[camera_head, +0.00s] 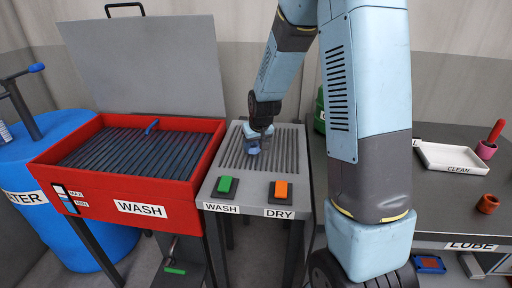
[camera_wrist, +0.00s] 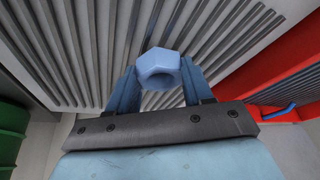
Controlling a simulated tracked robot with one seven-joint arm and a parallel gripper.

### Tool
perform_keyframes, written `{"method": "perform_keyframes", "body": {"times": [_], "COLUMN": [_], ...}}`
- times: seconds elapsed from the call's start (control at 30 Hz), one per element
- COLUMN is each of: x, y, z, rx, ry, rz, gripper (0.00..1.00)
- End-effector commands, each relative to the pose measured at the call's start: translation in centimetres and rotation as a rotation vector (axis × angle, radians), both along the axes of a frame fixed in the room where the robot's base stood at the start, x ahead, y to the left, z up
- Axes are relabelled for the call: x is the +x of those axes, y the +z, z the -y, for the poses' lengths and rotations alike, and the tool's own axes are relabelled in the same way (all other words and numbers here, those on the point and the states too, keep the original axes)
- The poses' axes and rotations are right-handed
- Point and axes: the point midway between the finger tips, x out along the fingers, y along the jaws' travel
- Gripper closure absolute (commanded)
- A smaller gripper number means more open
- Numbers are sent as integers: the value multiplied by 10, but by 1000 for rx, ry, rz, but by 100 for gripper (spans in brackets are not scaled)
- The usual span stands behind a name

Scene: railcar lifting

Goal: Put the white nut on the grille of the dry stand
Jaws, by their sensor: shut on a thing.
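The white nut (camera_wrist: 158,60), hexagonal with a round hole and bluish in this light, sits between the two blue fingers of my gripper (camera_wrist: 160,78) in the wrist view. My gripper is shut on it. In the head view my gripper (camera_head: 254,143) is low over the grille (camera_head: 286,148) of the grey dry stand (camera_head: 305,165); the nut cannot be made out clearly there. The slats of the grille (camera_wrist: 85,45) fill much of the wrist view behind the nut. I cannot tell whether the nut touches the slats.
Green (camera_head: 227,186) and orange (camera_head: 281,190) buttons are on the stand's front. The red wash tank (camera_head: 100,193), lid raised, is at left, with a blue handle (camera_head: 151,126) on its grille. At right a dark table holds a white tray (camera_head: 452,158) and a reddish nut (camera_head: 487,203).

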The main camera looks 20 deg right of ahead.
Motion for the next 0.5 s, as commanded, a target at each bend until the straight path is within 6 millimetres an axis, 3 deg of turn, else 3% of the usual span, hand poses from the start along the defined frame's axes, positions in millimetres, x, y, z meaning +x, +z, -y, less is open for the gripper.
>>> {"method": "perform_keyframes", "body": {"times": [0.1,0.43,0.47,0.5], "x": [0,0,0,0], "y": [-10,-12,-12,-12], "z": [0,1,1,1], "rx": [0,0,0,0], "ry": [-1,-2,-2,-2], "rz": [0,1,1,1], "gripper": [95,95,48,44]}}
